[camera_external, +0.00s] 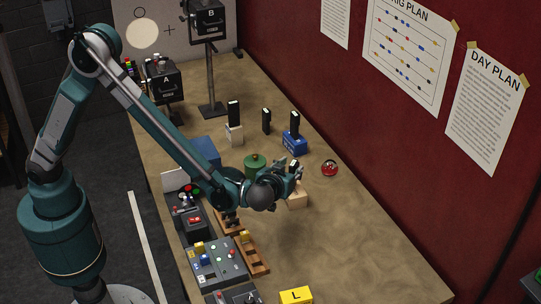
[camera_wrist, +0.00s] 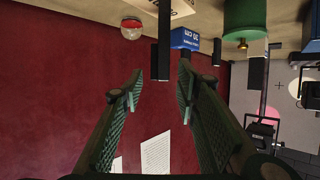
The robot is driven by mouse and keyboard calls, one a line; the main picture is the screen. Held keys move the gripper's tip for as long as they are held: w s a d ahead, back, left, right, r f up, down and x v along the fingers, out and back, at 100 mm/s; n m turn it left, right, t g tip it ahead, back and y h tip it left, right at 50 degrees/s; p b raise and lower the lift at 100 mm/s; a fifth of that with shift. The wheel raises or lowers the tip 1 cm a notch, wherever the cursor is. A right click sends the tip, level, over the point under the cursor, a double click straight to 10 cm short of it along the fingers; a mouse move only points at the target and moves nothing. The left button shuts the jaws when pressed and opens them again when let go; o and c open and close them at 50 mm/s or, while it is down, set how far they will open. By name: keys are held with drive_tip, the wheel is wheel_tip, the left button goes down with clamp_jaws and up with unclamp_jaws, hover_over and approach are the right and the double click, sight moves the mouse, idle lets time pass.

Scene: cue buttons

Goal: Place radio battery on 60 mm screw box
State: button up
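Several upright black blocks stand at the back of the table: one (camera_external: 234,110) on a cream box (camera_external: 234,134), one (camera_external: 266,120) on the table, and one (camera_external: 294,124) on a blue box (camera_external: 294,144). I cannot tell which is the radio battery. The blue box (camera_wrist: 185,38) has white print too small to read surely. Another tan box (camera_external: 297,200) sits beside my gripper, partly hidden; I cannot tell which box is the 60 mm one. My gripper (camera_external: 293,171) is raised over the table, open and empty; its spread fingers (camera_wrist: 158,90) show in the wrist view.
A green pot (camera_external: 255,166) stands just behind my gripper and a red round item (camera_external: 330,168) to its right. Control panels (camera_external: 218,262) and a yellow L block (camera_external: 296,296) lie near the front. The right of the table is clear.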

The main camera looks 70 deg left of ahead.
drive_tip(key=v, duration=0.7)
drive_tip(key=shift+d, duration=0.2)
drive_tip(key=shift+s+a+r, duration=0.1)
drive_tip(key=shift+s, duration=0.05)
drive_tip(key=s+a+r+m+g+h, duration=0.1)
drive_tip(key=s+a+r+m, duration=0.2)
drive_tip(key=a, duration=0.5)
drive_tip(key=s+a+r+g+h, duration=0.1)
drive_tip(key=s+a+r+h, duration=0.15)
drive_tip(key=s+a, duration=0.4)
drive_tip(key=s+a+r+m+g+h, duration=0.15)
drive_tip(key=a+r, duration=0.25)
drive_tip(key=a, duration=0.5)
drive_tip(key=s+a+m+h, duration=0.2)
drive_tip(key=s+a, duration=0.3)
drive_tip(key=s, duration=0.8)
drive_tip(key=s+a+f+m+t+h, duration=0.1)
drive_tip(key=s+a, duration=0.4)
drive_tip(key=s, duration=0.8)
drive_tip(key=shift+s+a+m+h, duration=0.2)
drive_tip(key=shift+a+m+h, duration=0.2)
drive_tip(key=shift+m+h, duration=0.4)
drive_tip(key=shift+f, duration=0.25)
